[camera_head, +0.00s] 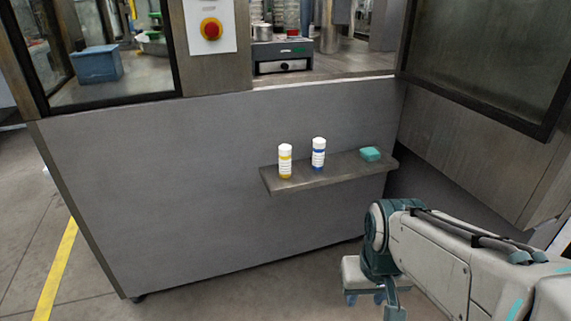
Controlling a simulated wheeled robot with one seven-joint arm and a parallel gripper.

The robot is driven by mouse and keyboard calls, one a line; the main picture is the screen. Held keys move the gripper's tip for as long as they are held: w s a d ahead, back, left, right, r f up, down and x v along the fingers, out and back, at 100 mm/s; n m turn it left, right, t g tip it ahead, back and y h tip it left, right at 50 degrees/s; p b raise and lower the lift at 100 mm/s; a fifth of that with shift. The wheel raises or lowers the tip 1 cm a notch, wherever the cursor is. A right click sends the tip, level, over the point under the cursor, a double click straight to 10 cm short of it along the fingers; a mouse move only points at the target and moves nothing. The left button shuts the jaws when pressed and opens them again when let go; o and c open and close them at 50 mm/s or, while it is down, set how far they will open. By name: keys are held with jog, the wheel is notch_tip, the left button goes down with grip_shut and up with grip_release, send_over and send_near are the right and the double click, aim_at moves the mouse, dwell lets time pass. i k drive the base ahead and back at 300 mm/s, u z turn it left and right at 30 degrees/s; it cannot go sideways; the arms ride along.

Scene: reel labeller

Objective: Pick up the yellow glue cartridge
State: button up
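The yellow glue cartridge (285,162) stands upright at the left end of a small grey shelf (290,186) on the machine's front panel. It has a white cap, a pale label and a yellow lower part. A similar cartridge with blue parts (318,155) stands just right of it, with a small gap between them. My gripper (371,300) is low at the bottom right, below and to the right of the shelf, well apart from the cartridges. It points downward and is partly hidden by my arm, so its opening is unclear.
A teal block (370,153) lies at the shelf's right end. The grey machine panel (160,190) rises behind the shelf. An emergency stop button (211,29) is above left, and a dark-framed door (490,60) stands at right. The floor in front of the panel is clear.

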aim_at(284, 151)
jog(key=k, duration=0.25)
jog(key=z, duration=0.55)
jog(key=i, duration=2.45)
jog(key=u, duration=1.8)
